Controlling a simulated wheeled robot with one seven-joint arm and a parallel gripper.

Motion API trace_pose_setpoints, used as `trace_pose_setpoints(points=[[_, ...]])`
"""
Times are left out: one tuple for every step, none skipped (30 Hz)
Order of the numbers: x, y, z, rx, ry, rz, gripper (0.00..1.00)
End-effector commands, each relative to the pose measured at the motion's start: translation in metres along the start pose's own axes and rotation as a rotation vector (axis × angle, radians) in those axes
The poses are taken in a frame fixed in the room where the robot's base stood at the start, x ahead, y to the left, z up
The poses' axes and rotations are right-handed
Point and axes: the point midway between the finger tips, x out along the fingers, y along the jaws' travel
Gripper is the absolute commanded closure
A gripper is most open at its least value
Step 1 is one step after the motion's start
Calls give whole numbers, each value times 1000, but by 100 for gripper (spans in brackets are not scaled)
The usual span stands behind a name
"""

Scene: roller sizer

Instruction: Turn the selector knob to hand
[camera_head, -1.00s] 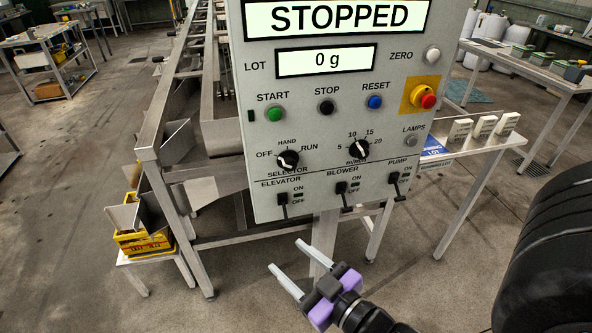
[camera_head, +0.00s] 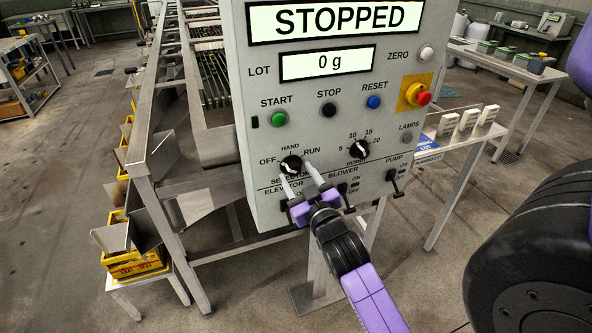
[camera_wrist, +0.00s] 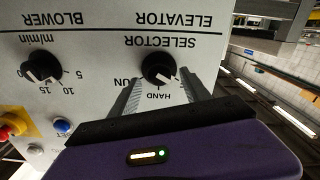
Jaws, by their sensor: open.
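The selector knob (camera_head: 291,165) is black with a white pointer, low on the left of the grey control panel. It also shows upside down in the wrist view (camera_wrist: 157,68), where its pointer is turned to the side of HAND away from RUN, towards OFF. My gripper (camera_head: 298,174) is open and empty at the panel, just below the knob. In the wrist view its two fingers (camera_wrist: 161,88) lie one on each side of the knob. Whether they touch the knob or panel I cannot tell. The fingers partly cover the SELECTOR and RUN lettering.
The elevator (camera_head: 284,205), blower (camera_head: 343,188) and pump (camera_head: 392,175) switches stick out below. START (camera_head: 279,119), STOP (camera_head: 329,110) and RESET (camera_head: 374,102) buttons are above. The display reads STOPPED.

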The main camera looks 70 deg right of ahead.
Motion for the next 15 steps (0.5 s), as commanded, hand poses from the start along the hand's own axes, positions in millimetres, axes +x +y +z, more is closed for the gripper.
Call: trace_pose_setpoints(points=[[6,0,-2,0,1,0,45],[9,0,-1,0,1,0,45],[12,1,-1,0,1,1,45],[13,1,-1,0,1,1,45],[15,1,-1,0,1,1,45],[16,0,0,0,0,1,45],[17,0,0,0,0,1,45],[17,0,0,0,0,1,45],[17,0,0,0,0,0,45],[18,0,0,0,0,0,45],[17,0,0,0,0,0,45],[17,0,0,0,0,0,45],[17,0,0,0,0,0,45],[17,0,0,0,0,0,45],[17,0,0,0,0,0,49]])
